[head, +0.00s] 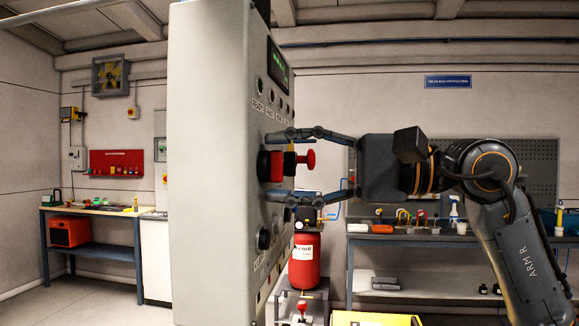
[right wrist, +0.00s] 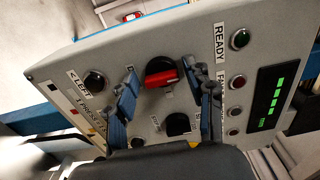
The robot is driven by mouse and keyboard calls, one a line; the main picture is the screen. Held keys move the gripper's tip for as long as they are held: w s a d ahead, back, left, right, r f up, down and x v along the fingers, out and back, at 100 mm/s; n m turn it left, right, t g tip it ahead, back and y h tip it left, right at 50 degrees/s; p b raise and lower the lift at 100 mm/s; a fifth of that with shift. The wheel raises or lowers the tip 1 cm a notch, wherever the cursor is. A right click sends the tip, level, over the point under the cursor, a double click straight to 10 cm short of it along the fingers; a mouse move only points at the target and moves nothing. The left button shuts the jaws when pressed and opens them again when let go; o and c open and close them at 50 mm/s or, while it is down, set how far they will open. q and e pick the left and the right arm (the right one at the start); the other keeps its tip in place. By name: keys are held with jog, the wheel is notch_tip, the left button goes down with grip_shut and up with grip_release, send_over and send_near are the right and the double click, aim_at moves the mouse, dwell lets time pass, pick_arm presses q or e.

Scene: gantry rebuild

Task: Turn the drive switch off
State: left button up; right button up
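A red switch handle on a black round base (head: 276,166) stands out from the face of the grey control cabinet (head: 210,160). In the right wrist view the red handle (right wrist: 161,78) lies nearly level in the picture, between the finger pads. My right gripper (head: 292,166) reaches in from the right, its fingers spread above and below the handle. In the right wrist view the gripper (right wrist: 168,82) shows gaps between both fingers and the handle. The fingers hide part of the labels around the switch. My left gripper is not in view.
The panel also carries a READY lamp (right wrist: 240,39), a green-lit display (right wrist: 272,97), a black LEFT knob (right wrist: 94,81) and another black knob (right wrist: 178,124) near the handle. A red tank (head: 304,262) stands behind the panel. A workbench (head: 450,238) is at the right.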

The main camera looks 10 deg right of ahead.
jog(key=v, duration=1.2)
dwell(0.6)
